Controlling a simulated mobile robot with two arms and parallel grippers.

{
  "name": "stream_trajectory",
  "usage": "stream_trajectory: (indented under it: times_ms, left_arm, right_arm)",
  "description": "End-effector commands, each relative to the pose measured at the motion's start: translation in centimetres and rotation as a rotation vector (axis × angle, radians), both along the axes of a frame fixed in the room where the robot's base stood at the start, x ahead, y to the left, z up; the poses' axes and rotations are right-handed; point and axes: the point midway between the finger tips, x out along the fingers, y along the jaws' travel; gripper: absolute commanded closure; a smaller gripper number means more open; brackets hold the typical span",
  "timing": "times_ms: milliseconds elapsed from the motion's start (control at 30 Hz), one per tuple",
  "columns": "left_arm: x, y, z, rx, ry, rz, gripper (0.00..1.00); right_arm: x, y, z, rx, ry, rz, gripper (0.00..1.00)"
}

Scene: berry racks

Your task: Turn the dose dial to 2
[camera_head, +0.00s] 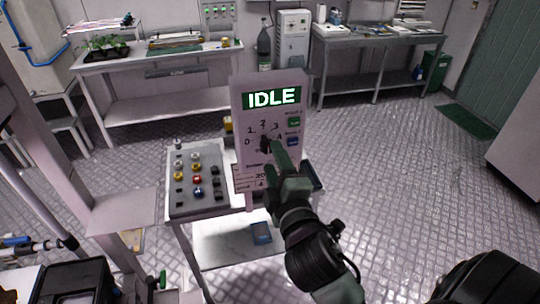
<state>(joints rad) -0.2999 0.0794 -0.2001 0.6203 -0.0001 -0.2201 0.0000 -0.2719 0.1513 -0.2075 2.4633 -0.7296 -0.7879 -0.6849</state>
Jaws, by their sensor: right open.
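A white panel (243,128) stands upright on a small metal stand and shows "IDLE" on a green display (271,98). Below the display, the dark dose dial (264,142) has numbers around it, with 2 at the top and 0 and 1 on the left. My right gripper (270,149) is open, with its fingertips at the dial from the lower right. They cover part of the dial, so I cannot tell whether they touch it or where its pointer stands. My left gripper is not in view.
A button console (183,207) with several coloured knobs lies left of the panel. Two small buttons, green (294,122) and blue (293,141), sit right of the dial. Benches (155,56) line the back wall. The patterned metal floor (400,170) is open on the right.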

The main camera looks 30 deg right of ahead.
Motion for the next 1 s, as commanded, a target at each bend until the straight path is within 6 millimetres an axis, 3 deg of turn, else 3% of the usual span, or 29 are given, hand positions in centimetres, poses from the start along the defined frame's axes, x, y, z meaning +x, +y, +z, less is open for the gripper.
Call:
stream_trajectory:
  times_ms: [100,300,833,933,1000]
  left_arm:
    - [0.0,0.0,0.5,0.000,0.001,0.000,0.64]
    - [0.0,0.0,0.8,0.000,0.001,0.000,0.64]
    - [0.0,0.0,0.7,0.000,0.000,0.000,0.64]
    - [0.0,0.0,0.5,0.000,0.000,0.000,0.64]
    - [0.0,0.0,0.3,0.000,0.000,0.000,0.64]
  right_arm:
    - [-1.6,0.4,0.0,0.002,0.005,-0.001,0.51]
    - [-2.7,0.7,0.0,0.002,0.002,-0.002,0.51]
    - [-2.8,0.7,-0.1,0.000,0.001,0.000,0.51]
    - [-2.4,1.0,-1.4,0.008,0.020,0.008,0.51]
    - [-1.7,1.4,-3.8,0.027,0.055,0.023,0.51]
